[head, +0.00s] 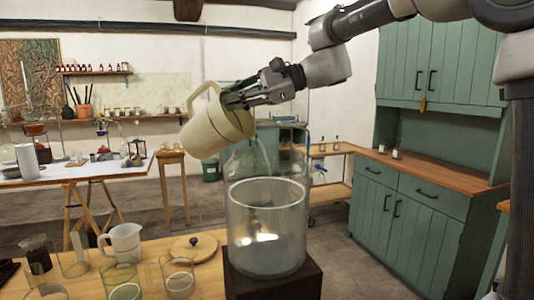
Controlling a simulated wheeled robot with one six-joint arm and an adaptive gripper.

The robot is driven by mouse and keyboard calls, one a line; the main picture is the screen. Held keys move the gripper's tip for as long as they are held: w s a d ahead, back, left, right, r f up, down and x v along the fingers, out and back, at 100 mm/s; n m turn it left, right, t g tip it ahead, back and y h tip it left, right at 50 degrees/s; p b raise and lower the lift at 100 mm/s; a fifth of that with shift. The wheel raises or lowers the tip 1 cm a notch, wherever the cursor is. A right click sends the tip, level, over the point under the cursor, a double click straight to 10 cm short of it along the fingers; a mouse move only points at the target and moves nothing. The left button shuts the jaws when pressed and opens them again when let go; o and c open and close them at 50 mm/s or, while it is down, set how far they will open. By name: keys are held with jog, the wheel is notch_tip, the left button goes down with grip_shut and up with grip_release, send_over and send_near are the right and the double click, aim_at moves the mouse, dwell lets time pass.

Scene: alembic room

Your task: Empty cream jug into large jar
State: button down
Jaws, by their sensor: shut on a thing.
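My gripper (236,100) is shut on the cream jug (212,132) and holds it in the air. The jug is tipped far over, with its handle up at the left and its mouth facing down and right. The large glass jar (268,235) stands upright on a dark block, below and to the right of the jug. The jug's mouth is over the jar's upper left part. A faint pale streak shows below the jug's mouth, within the jar's clear upper part.
The dark block (272,287) stands by a wooden table (205,285). On the table are a white jug (123,243), a round wooden lid (194,247) and several glass vessels. A green cabinet (432,215) stands at the right. A white-topped table (75,170) stands at the back left.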

jog(key=shift+s+d+r+n+y, duration=0.15)
jog(key=shift+s+d+r+y, duration=0.2)
jog(key=shift+d, duration=0.3)
jog(key=shift+s+d+r+n+y, duration=0.15)
jog(key=shift+s+d+y, duration=0.15)
jog(key=shift+d+y, duration=0.25)
dwell(3.0)
jog(key=shift+s+d+r+y, duration=0.15)
jog(key=shift+d+y, duration=0.2)
jog(key=shift+d, duration=0.1)
jog(key=shift+s+d+r+y, duration=0.1)
jog(key=shift+s+d+y, duration=0.05)
jog(key=shift+d+y, duration=0.25)
dwell(0.9)
jog(key=shift+s+d+r+n+t+y, duration=0.15)
jog(key=shift+s+d+n+y, duration=0.1)
jog(key=shift+d+y, duration=0.15)
jog(key=shift+s+d+r+n+t+y, duration=0.1)
jog(key=shift+d+n+t+y, duration=0.05)
jog(key=shift+d+n+y, duration=0.15)
jog(key=shift+s+d+y, duration=0.15)
jog(key=shift+d+y, duration=0.15)
jog(key=shift+y, duration=0.05)
jog(key=shift+a, duration=0.1)
dwell(0.6)
